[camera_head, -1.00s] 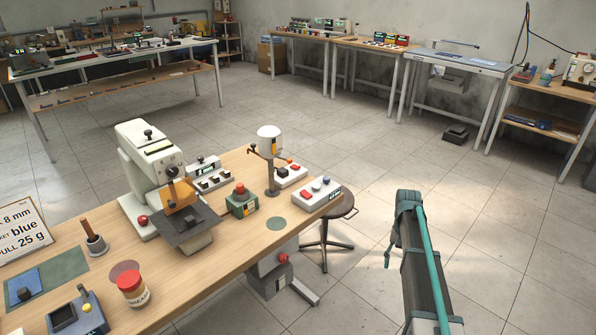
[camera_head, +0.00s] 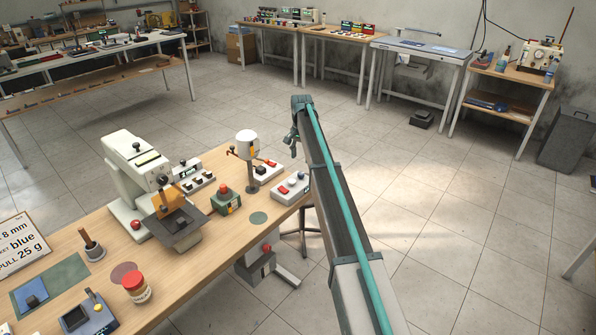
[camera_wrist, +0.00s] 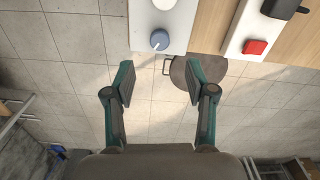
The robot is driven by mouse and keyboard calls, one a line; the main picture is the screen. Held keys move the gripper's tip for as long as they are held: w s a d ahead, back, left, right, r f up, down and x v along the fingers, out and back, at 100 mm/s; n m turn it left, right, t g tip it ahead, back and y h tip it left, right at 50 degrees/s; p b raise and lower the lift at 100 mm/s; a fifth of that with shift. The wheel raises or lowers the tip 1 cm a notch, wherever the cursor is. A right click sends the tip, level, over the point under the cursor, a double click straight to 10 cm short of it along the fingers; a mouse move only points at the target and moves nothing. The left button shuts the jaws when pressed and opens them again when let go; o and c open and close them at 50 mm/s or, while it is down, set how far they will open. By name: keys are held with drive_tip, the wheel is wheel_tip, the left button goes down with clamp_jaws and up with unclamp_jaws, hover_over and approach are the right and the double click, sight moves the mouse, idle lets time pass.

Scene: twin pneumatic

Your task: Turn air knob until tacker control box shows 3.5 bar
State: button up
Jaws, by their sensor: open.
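A white control box (camera_head: 291,189) with a red button and a blue-grey knob (camera_head: 300,176) sits at the right end of the near bench. In the wrist view the blue-grey knob (camera_wrist: 159,40) is at the top centre, ahead of my open, empty gripper (camera_wrist: 161,82) and apart from it. In the head view my gripper (camera_head: 293,140) hangs above the bench's right end, partly hidden by my arm. A second white box (camera_head: 266,171) with a red switch stands beside it; it also shows in the wrist view (camera_wrist: 238,42). I cannot read any pressure value or tell which box is the tacker's.
A white tacker-like machine (camera_head: 133,168), a green box with a red button (camera_head: 226,202) and a white post-mounted cylinder (camera_head: 246,142) stand on the bench (camera_head: 205,238). A stool (camera_wrist: 196,75) is beside the bench end.

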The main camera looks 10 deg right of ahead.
sight(301, 173)
wheel_tip(301, 173, down, 8)
drive_tip(key=shift+f+p, duration=0.1)
drive_tip(key=shift+p, duration=0.85)
drive_tip(key=shift+c, duration=0.3)
clamp_jaws()
